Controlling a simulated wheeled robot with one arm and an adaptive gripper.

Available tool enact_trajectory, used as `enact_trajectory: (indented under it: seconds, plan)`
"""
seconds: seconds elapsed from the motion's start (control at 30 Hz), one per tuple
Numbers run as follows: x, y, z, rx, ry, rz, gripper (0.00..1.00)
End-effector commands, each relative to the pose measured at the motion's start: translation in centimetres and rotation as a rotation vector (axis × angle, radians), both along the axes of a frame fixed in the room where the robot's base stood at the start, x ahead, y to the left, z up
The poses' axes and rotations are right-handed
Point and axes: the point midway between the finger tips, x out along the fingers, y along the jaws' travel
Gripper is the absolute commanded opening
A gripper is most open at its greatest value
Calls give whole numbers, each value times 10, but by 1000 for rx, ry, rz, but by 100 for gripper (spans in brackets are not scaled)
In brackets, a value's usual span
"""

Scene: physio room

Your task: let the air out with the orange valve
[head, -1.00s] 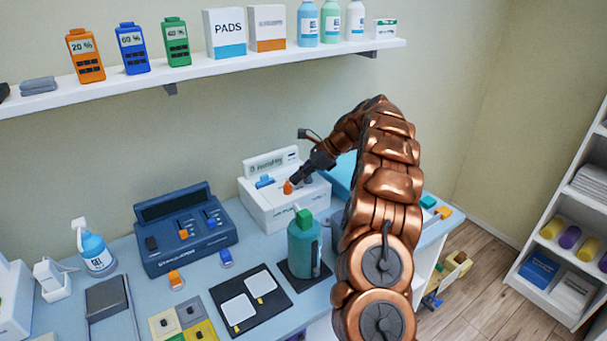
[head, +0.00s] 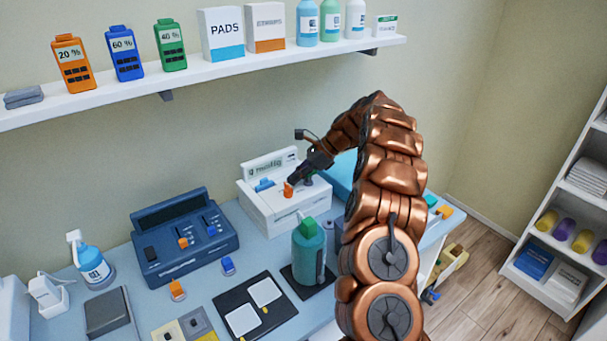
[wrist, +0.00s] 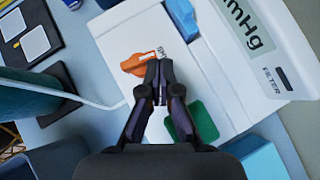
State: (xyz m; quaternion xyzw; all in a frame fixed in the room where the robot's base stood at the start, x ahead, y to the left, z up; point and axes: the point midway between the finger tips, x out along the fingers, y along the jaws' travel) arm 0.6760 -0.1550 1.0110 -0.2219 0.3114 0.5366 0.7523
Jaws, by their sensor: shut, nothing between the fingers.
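The orange valve (head: 288,190) is on top of the white pump unit (head: 268,217) against the wall, beside a blue switch (head: 264,184). In the wrist view the orange valve (wrist: 138,64) lies just ahead and slightly left of the fingertips. My gripper (head: 295,180) is shut and empty, its tips right by the valve; in the wrist view the closed fingers (wrist: 159,80) overlap the valve's right end. I cannot tell whether they touch it. A green part (wrist: 192,121) shows on the unit right of the fingers.
A green-blue bottle (head: 309,252) with a green cap stands in front of the unit. A dark blue stimulator (head: 185,240) sits to the left. A wall shelf (head: 215,75) with boxes and bottles runs above. Black pad mats lie at the front.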

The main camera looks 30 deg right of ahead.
Motion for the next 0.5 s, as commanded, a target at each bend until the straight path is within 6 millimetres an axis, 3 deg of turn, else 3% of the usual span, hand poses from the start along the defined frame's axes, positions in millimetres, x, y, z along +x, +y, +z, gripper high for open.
enact_trajectory:
  seconds: [0.5]
  plan:
    - [2, 7, 0, -1, 0, 8, 0]
